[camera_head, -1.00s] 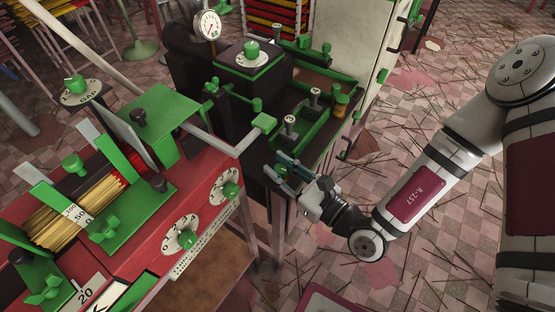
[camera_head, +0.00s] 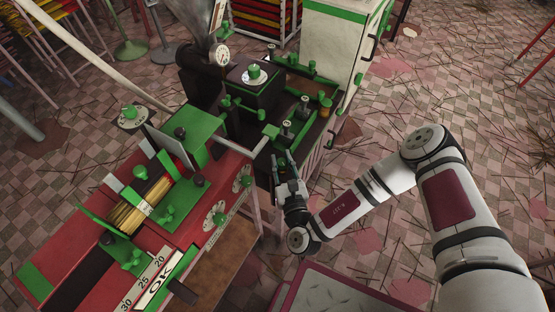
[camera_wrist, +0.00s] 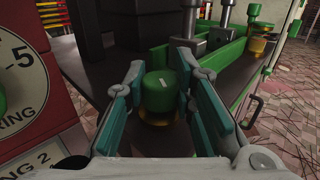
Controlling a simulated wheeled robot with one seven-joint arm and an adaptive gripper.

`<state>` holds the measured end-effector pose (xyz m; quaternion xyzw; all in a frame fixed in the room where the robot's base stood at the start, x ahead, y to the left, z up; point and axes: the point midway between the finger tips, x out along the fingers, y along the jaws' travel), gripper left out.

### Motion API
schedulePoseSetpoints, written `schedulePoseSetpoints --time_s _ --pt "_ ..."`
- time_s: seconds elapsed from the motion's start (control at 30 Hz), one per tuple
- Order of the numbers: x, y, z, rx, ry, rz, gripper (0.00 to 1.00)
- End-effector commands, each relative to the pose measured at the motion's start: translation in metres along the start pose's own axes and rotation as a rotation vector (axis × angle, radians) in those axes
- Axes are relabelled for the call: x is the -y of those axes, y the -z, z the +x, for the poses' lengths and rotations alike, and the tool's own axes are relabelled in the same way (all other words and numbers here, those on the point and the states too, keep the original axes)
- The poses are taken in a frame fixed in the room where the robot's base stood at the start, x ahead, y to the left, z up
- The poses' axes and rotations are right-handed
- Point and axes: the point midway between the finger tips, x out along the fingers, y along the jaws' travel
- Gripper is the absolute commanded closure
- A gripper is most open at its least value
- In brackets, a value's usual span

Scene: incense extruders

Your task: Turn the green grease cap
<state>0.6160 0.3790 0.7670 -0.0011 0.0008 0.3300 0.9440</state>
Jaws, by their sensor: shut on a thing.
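The green grease cap (camera_wrist: 161,91) is a short green cylinder with a small white mark on top, upright on a brass-coloured base at the near edge of the dark machine bed. In the wrist view it sits between the teal pads of my gripper (camera_wrist: 163,98), which is shut on it from both sides. In the head view, my gripper (camera_head: 286,168) is at the near corner of the dark bed (camera_head: 262,156). The cap is mostly hidden there by the fingers.
A second green cap on a brass base (camera_head: 325,107) stands farther back on the bed. Black posts with grey tops (camera_head: 286,128) and green rails are close behind the grip. The red machine (camera_head: 205,225) with dials is at left. Tiled floor strewn with sticks lies right.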

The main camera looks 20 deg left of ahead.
Motion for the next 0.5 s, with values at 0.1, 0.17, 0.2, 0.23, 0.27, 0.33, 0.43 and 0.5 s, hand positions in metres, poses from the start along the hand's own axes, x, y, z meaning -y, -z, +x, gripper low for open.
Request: schedulePoseSetpoints --time_s 0.1,0.17,0.2,0.23,0.27,0.33,0.43,0.5 --pt "-0.0028 -0.0036 -0.0046 -0.003 0.084 0.002 1.00" --pt "-0.0027 -0.0030 -0.0044 -0.003 0.124 0.002 1.00" --pt "-0.0031 -0.0028 -0.0044 -0.003 0.151 0.003 1.00" --pt "-0.0028 -0.0028 -0.0041 -0.002 0.172 0.002 1.00" --pt "-0.0027 -0.0024 -0.0041 -0.002 0.192 0.002 1.00" --pt "-0.0026 -0.0021 -0.0035 -0.001 0.238 0.002 1.00" --pt "-0.0022 -0.0017 -0.0029 -0.001 0.301 0.001 1.00" --pt "-0.0019 -0.0013 -0.0023 -0.001 0.338 0.001 1.00"
